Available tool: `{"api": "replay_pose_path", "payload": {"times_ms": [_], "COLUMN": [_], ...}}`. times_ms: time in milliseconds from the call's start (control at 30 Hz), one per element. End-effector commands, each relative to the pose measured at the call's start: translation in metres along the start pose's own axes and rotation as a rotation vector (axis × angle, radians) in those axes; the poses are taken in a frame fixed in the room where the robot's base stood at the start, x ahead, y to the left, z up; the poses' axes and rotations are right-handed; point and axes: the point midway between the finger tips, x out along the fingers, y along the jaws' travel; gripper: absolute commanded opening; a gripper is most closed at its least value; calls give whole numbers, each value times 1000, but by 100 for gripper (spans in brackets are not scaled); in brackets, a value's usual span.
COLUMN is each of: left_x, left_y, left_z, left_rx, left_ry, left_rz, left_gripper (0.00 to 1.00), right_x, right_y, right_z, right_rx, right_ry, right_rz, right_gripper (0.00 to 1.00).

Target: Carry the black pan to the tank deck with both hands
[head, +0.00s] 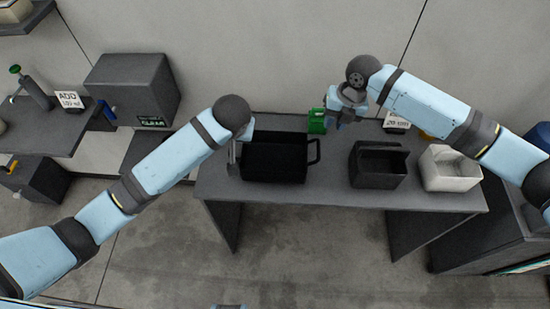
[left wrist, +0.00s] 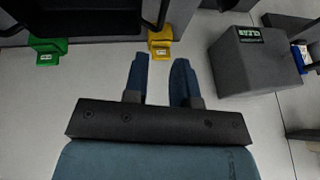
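The black pan (head: 275,158) stands on the left part of a grey table, with a loop handle on its right side. My left gripper is at the pan's left side in the head view, its fingertips mostly hidden by my arm. In the left wrist view the two blue fingers of my left gripper (left wrist: 160,82) are apart, with nothing seen between them. My right gripper (head: 346,108) is above the table's back edge, right of the pan and apart from its handle. Its finger gap is unclear. I cannot tell which surface is the tank deck.
On the grey table (head: 320,197) stand a dark bin (head: 378,168), a white bin (head: 450,170) and a green block (head: 317,121). A grey box (head: 130,88) marked CLEAR and a shelf (head: 50,128) with an ADD sign are at left. The floor in front is clear.

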Motion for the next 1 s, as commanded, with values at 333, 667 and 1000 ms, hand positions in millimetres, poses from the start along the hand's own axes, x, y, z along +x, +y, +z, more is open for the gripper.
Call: {"api": "replay_pose_path", "payload": {"times_ms": [333,667,1000], "left_x": [-1,32,98], "left_y": [-2,-3,-3], "left_z": [-2,-1,-1], "left_rx": [-4,-4,-3], "left_ry": [-3,-5,-5], "left_rz": [-11,-13,-14], "left_gripper": [25,25,25], "right_x": [-3,30,97], "right_y": [-2,-3,-3], "right_z": [2,1,1], "right_rx": [-21,-18,-18], "right_ry": [6,7,8], "right_rz": [-11,-11,-11], "right_gripper": [24,24,24]}}
